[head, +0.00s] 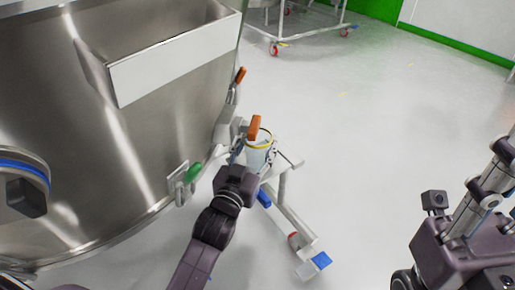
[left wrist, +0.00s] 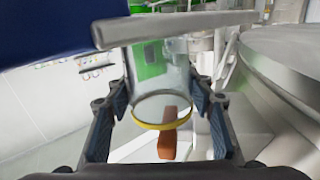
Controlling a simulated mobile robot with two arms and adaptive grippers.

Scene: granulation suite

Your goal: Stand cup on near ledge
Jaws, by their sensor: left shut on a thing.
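The cup (head: 258,155) is pale and see-through with a yellow rim, beside the large steel vessel in the head view. My left gripper (head: 249,155) is shut on it. In the left wrist view the cup (left wrist: 160,75) sits between the two blue-padded fingers of my left gripper (left wrist: 163,110), with its yellow rim at the lower end of the picture. A grey flat bar (left wrist: 190,24) crosses the picture at the cup's other end; I cannot tell whether they touch. I cannot tell which surface is the near ledge. My right gripper's fingers do not show.
The steel vessel (head: 150,150) fills the left of the head view. An orange handle (head: 254,128) appears close to the cup's rim. Open floor (head: 370,130) lies to the right.

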